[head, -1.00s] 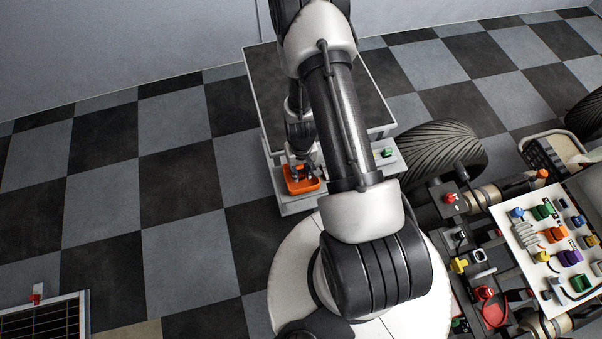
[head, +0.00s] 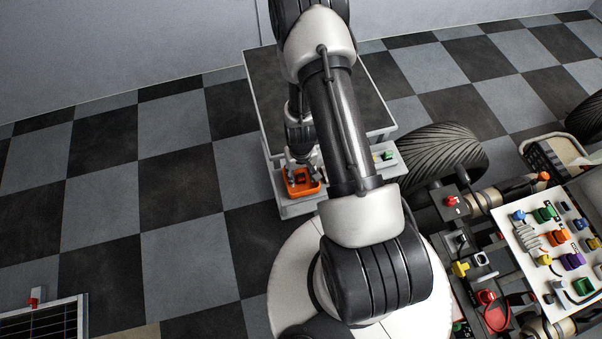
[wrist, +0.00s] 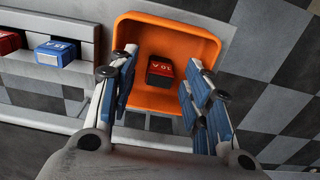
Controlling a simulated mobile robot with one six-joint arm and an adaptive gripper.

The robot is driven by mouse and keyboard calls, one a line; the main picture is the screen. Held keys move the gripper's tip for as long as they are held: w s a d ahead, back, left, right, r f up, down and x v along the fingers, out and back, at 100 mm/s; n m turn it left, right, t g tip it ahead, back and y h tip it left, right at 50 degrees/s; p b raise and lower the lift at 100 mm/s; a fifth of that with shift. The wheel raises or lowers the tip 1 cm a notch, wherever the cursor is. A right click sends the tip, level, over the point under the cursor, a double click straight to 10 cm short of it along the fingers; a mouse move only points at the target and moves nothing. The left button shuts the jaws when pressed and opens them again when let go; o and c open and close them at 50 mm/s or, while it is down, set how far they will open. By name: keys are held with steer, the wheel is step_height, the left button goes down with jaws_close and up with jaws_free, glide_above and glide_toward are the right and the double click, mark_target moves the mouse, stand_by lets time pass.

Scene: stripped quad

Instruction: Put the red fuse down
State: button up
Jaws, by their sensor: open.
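The red fuse (wrist: 160,71) has a dark red top with a "10 A" marking and lies in the orange tray (wrist: 205,42). In the wrist view it sits between and beyond my open fingers, with nothing seen touching it. My gripper (wrist: 157,95) is open and empty over the tray, its blue-padded fingers on either side of the fuse. In the head view the orange tray (head: 290,190) sits at the front left of the grey cart, and my gripper (head: 302,172) is above it, partly hidden by my arm.
A blue fuse (wrist: 55,53) and another red one (wrist: 8,42) sit in a grey rack left of the tray. A green piece (head: 387,155) is on the cart ledge. A stripped vehicle with a tyre (head: 440,150) and a panel of coloured parts (head: 545,240) stands right.

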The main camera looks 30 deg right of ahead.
steer(key=shift+r, duration=0.1)
step_height(320, 180, up, 11)
steer(key=p, duration=0.6)
step_height(320, 180, up, 11)
steer(key=t, duration=0.1)
glide_above(301, 175)
steer(key=w+a, duration=0.1)
steer(key=w, duration=0.2)
steer(key=s+a+r+n+t, duration=0.15)
steer(key=a+r, duration=0.25)
steer(key=r, duration=0.9)
steer(key=s+a+r+n+t, duration=0.1)
steer(key=s+a+r, duration=0.2)
steer(key=s+r, duration=0.4)
steer(key=s+a+r+t, duration=0.1)
steer(key=s+a+r, duration=0.1)
steer(key=s+r, duration=0.6)
steer(key=shift+a+r+n, duration=0.35)
steer(key=shift+a+r, duration=0.05)
steer(key=shift+r, duration=0.15)
